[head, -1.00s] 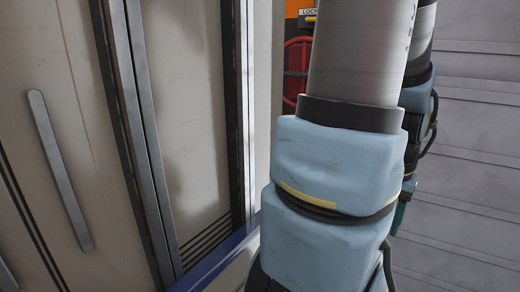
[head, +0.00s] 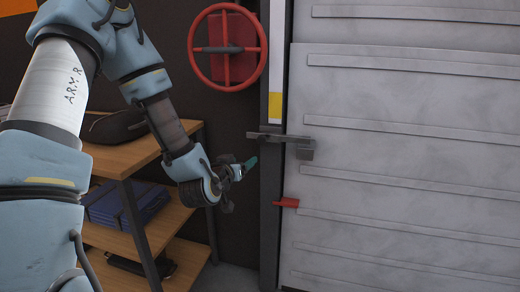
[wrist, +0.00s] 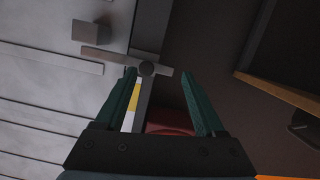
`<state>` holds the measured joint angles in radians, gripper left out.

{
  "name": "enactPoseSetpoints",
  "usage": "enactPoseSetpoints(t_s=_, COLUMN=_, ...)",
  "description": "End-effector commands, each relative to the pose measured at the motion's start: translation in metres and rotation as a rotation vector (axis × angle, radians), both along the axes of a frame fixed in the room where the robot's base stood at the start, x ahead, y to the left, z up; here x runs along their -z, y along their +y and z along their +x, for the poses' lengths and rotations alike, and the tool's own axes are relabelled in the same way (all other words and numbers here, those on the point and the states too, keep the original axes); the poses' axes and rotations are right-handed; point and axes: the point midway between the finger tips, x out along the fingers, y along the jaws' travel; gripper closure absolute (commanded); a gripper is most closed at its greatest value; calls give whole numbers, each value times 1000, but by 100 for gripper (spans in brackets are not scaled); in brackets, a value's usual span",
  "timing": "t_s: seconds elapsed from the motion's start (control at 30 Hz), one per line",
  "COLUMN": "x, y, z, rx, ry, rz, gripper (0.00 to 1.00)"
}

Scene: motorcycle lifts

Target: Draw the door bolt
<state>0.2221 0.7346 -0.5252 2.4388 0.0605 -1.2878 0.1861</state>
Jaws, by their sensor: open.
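The door bolt (head: 280,137) is a grey metal bar lying across the dark door post and the left edge of the grey ribbed door. In the wrist view the bolt (wrist: 108,58) is a flat bar with a round knob near one end. A small square grey block (wrist: 92,32) sits beside it. My gripper (head: 251,163) is to the left of and slightly below the bolt. In the wrist view my gripper (wrist: 158,75) has its two green fingers apart, with the knob end showing between the tips. Whether they touch it cannot be told.
A red handwheel (head: 228,88) is on the dark wall up and left of the bolt. A red lever (head: 287,203) sticks out lower on the door's edge. A wooden shelf (head: 115,160) with dark and blue items stands left, under my arm. A yellow-and-white strip (head: 275,100) runs above the bolt.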

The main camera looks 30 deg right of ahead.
Motion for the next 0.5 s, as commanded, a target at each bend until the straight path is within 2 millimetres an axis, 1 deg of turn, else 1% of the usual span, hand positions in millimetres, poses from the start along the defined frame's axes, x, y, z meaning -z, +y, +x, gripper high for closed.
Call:
enactPoseSetpoints(t_s=0.03, x=1, y=-10, z=-5, rx=1, ry=-25, rz=-51, gripper=29)
enactPoseSetpoints(t_s=0.1, x=-5, y=-18, z=-9, rx=-6, ry=-61, rz=-111, gripper=29)
enactPoseSetpoints(t_s=0.27, x=-15, y=-26, z=-12, rx=-21, ry=-103, rz=-183, gripper=29)
enactPoseSetpoints(t_s=0.37, x=-18, y=-31, z=-8, rx=-25, ry=-110, rz=-193, gripper=29)
enactPoseSetpoints(t_s=0.5, x=-19, y=-45, z=8, rx=-25, ry=-110, rz=-193, gripper=29)
